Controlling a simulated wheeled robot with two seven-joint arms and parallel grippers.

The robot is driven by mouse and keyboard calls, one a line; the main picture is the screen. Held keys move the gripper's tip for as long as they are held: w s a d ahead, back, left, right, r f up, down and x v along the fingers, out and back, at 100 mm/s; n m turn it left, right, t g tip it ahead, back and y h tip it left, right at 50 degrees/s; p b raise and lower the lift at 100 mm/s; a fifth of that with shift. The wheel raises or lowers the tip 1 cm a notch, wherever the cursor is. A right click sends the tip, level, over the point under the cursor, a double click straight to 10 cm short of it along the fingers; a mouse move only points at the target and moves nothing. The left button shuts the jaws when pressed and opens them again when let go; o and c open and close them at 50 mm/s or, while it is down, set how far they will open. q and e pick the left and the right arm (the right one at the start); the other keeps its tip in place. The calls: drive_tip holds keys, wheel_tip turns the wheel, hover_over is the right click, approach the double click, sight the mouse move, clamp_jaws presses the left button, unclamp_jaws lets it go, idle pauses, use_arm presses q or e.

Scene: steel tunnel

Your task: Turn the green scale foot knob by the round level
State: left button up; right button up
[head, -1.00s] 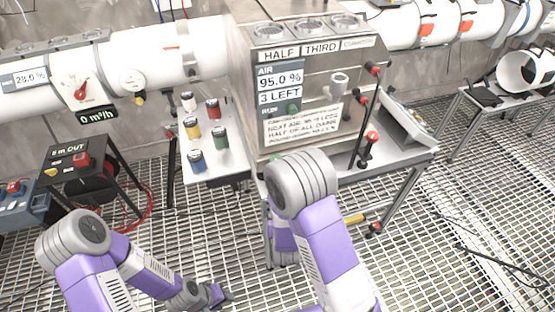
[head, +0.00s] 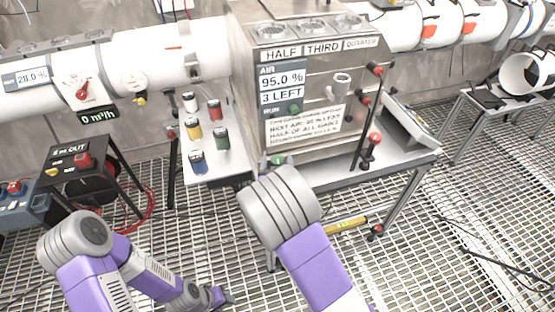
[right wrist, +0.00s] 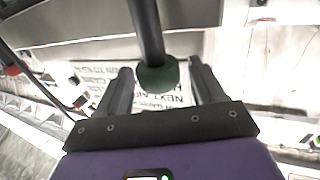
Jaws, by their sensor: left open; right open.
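A green knob (right wrist: 158,76) on a dark rod shows in the right wrist view, between the fingers of my open right gripper (right wrist: 160,68). I cannot tell whether the fingers touch it. In the head view a small green part (head: 278,160) shows at the cabinet's lower front edge, just above my right arm; I cannot tell if it is the same knob. My right gripper is hidden behind that arm in the head view. No round level can be made out clearly. My left gripper (head: 217,297) is low over the grating, open and away from the cabinet.
A steel cabinet (head: 332,83) with a white sign (head: 305,125) stands on a bench. Red-knobbed levers (head: 370,150) stand at its right. A black-framed stand (head: 75,160) is at left. Grating on the right is open.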

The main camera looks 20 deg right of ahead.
drive_tip(key=shift+w+d, duration=0.1)
drive_tip(key=shift+w, duration=0.1)
drive_tip(key=shift+c, duration=0.3)
drive_tip(key=c, duration=0.9)
drive_tip(key=shift+d+n+t+y+b, duration=0.1)
drive_tip(key=shift+n+t+y+b, duration=0.15)
drive_tip(key=shift+n+y+b, duration=0.9)
drive_tip(key=shift+d+n+t+y+b, duration=0.1)
drive_tip(key=shift+n+t+y+b, duration=0.3)
drive_tip(key=shift+y, duration=1.35)
drive_tip(key=shift+a+n+g+y+b, duration=0.2)
drive_tip(key=shift+n+y+b, duration=0.6)
drive_tip(key=shift+n+y, duration=0.55)
drive_tip(key=shift+y, duration=0.25)
drive_tip(key=o, duration=1)
drive_tip(key=shift+c, duration=0.2)
